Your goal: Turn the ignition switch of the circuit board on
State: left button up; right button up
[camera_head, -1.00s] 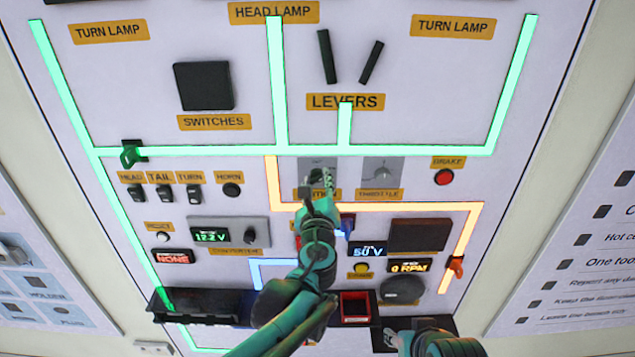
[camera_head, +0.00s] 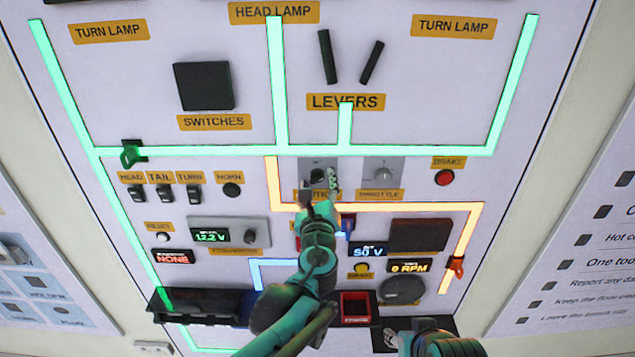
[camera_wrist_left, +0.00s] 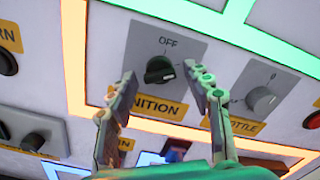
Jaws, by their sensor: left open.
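The ignition switch (camera_wrist_left: 160,69) is a black rotary knob on a grey plate, with "OFF" printed above it and a yellow "IGNITION" label below. In the left wrist view its pointer is turned to the right, away from the "OFF" mark. In the head view the ignition switch (camera_head: 318,176) is partly covered by my left gripper (camera_head: 319,188). In the left wrist view the left gripper (camera_wrist_left: 165,98) is open, its two fingers on either side of the knob and apart from it. My right arm shows at the bottom edge of the head view, its fingertips unclear.
The throttle knob (camera_wrist_left: 262,100) sits just right of the ignition plate. The red brake button (camera_head: 444,177) and the toggle switches (camera_head: 165,193) are on the same board. Glowing green and orange strips run around the switch. Displays read 12.2 V, 50 V and 0 RPM.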

pick_arm(q)
jog(key=s, duration=1.1)
jog(key=s+a+f+n+g+y+b, duration=0.2)
jog(key=s+a+f+n+g+b, duration=0.15)
jog(key=a+f+n, duration=0.6)
jog(key=s+a+f+n+g+y+b, duration=0.25)
jog(key=a+f+n+g+b, duration=0.2)
jog(key=a+f+n, duration=0.45)
jog(key=s+f+n+g+h+b, duration=0.3)
jog(key=s+f+n+h+b, duration=0.1)
jog(key=s+f+n, duration=0.6)
notch_tip(320, 180, down, 3)
jog(key=shift+s+d+n+b, duration=0.2)
jog(key=shift+d+n+b, duration=0.1)
jog(key=shift+n+b, duration=0.5)
